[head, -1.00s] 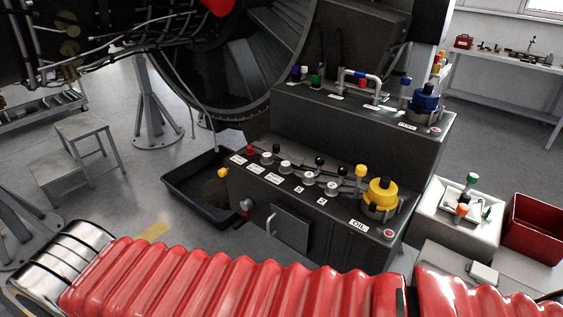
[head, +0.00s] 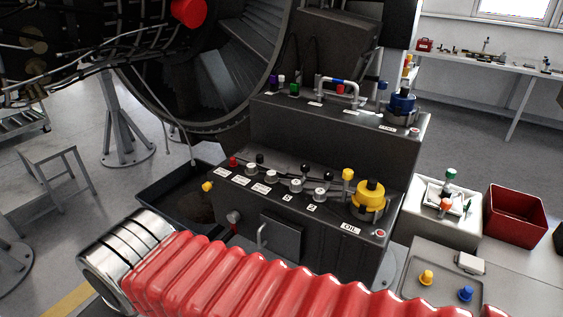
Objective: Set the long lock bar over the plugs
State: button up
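A silver bar with a blue middle (head: 338,80) stands bent over the upper step of the dark two-step console (head: 330,140); it may be the lock bar, but I cannot be sure. Small purple (head: 273,82), green (head: 294,89) and red (head: 340,89) pieces, possibly plugs, stand beside or under it. The lower step carries a row of pale round fittings (head: 271,176), black-knobbed levers, a red knob (head: 233,161) and a large yellow cap (head: 369,198) by the OIL label. My red-sleeved arm crosses the bottom. My gripper is out of view.
A blue cap (head: 402,103) stands at the upper step's right end. A white box (head: 458,228), a red bin (head: 516,215) and a grey tray (head: 414,263) with yellow and blue knobs lie right. A black drip tray (head: 160,188) lies left. Open floor separates the back bench (head: 500,66).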

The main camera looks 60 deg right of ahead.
aim_at(259, 161)
jog(key=z, duration=1.85)
jog(key=k, duration=1.35)
jog(key=u, duration=0.2)
jog(key=i, duration=0.7)
jog(key=u, duration=0.55)
jog(key=i, duration=0.8)
jog(key=u, duration=0.1)
